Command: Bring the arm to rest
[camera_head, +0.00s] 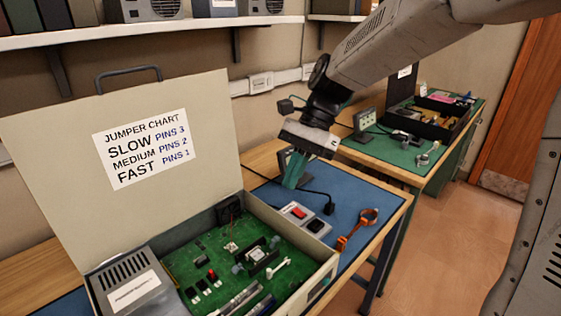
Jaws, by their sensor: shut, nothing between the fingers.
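My gripper (294,169) hangs from my arm at the picture's upper middle, pointing down over the blue mat. Its green fingers are together with nothing between them. It is behind and to the right of the open case (318,272), and above a small grey box with a red switch (297,211). My arm reaches in from the upper right.
The case holds a green circuit board (206,259); its raised lid carries a jumper chart (147,148). An orange wrist strap (357,230) lies on the blue mat (349,196). A second table with a black tray (428,122) stands behind right. A shelf (150,31) runs above.

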